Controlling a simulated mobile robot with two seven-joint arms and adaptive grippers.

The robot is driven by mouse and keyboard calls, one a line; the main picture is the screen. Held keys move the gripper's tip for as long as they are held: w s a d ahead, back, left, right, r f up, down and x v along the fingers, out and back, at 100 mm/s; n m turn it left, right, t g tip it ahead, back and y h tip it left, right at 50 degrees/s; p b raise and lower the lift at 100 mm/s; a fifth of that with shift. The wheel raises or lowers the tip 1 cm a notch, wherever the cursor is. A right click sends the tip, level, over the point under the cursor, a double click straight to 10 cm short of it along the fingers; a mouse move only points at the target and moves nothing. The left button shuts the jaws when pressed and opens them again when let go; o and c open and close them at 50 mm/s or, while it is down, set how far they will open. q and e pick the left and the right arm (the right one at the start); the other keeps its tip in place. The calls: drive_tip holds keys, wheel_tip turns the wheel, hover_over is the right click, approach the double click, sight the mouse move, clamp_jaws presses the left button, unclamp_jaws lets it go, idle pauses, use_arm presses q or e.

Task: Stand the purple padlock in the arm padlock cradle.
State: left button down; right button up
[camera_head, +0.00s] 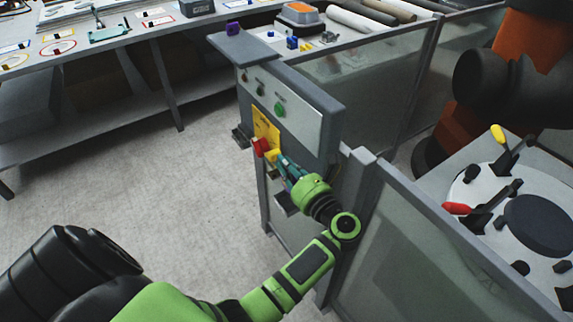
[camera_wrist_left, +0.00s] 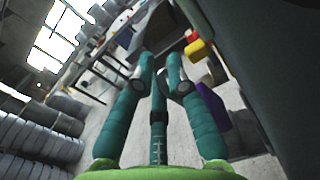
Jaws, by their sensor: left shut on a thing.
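My left gripper (camera_head: 281,161) has teal fingers and is close to the grey panel, beside a red part (camera_head: 261,146) on a yellow plate. In the left wrist view, its fingers (camera_wrist_left: 160,62) are close together, and what they hold cannot be made out. A purple block (camera_wrist_left: 213,105) shows beside the right finger, partly hidden by it; I cannot tell if the fingers touch it. Another small purple thing (camera_head: 232,29) stands on the grey ledge on top of the panel. I cannot tell which is the padlock. The cradle is not clearly identifiable. My right gripper is not in view.
Behind the fence are an orange and dark machine and a round fixture with red and yellow handles. A long workbench (camera_head: 110,50) stands at the back. The floor at left is clear.

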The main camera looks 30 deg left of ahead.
use_arm(q)
drive_tip(key=shift+s+d+r+m+p, duration=0.15)
drive_tip(key=shift+m+p, duration=0.25)
drive_tip(key=shift+m, duration=0.3)
wheel_tip(320, 180, down, 3)
drive_tip(key=b, duration=0.3)
drive_tip(key=shift+f+b, duration=0.4)
drive_tip(key=shift+b, duration=0.3)
drive_tip(key=shift+f+b, duration=0.95)
drive_tip(key=shift+f, duration=0.1)
drive_tip(key=c, duration=1.2)
unclamp_jaws()
